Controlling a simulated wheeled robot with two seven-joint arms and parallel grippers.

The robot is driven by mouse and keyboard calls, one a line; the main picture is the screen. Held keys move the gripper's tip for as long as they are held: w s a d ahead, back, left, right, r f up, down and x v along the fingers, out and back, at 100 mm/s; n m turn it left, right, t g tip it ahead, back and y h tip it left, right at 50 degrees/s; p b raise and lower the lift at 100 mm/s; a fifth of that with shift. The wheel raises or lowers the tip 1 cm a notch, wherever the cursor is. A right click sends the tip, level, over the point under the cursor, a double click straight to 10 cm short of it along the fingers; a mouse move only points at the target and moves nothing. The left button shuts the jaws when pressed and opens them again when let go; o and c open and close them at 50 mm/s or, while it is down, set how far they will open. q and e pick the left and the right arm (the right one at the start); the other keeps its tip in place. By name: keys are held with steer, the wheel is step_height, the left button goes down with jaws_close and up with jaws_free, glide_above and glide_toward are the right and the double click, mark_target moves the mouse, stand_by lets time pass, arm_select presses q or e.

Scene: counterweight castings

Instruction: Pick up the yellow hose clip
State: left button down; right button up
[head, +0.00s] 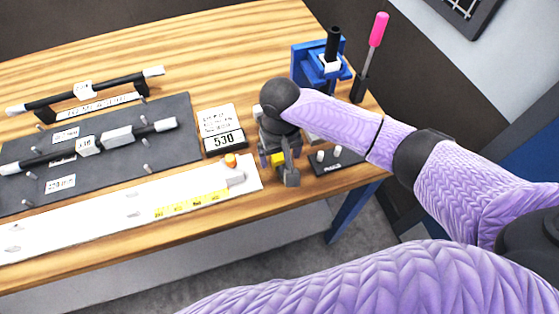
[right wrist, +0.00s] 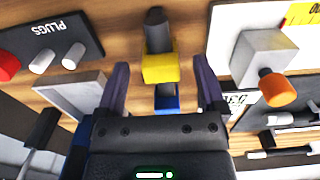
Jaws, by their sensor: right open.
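The yellow hose clip (right wrist: 160,68) shows in the right wrist view as a small yellow block with a dark grey cylindrical piece above it and a blue piece below it. In the head view the clip (head: 278,159) is a small yellow patch near the table's front edge, partly hidden by my right gripper. My right gripper (head: 280,162) points down over it. In the right wrist view the fingers of my right gripper (right wrist: 160,75) are apart, with the clip between them in the picture and gaps on both sides. My left gripper is out of view.
A dark plugs plate (head: 337,160) lies right of the gripper. A white strip (head: 100,222) with an orange-capped block lies left. A blue stand (head: 310,62) and pink-handled tool (head: 378,30) are behind. A 530 label block (head: 224,141) sits close by.

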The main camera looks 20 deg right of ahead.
steer(key=shift+f, duration=0.75)
steer(key=shift+r, duration=0.1)
steer(key=c, duration=1)
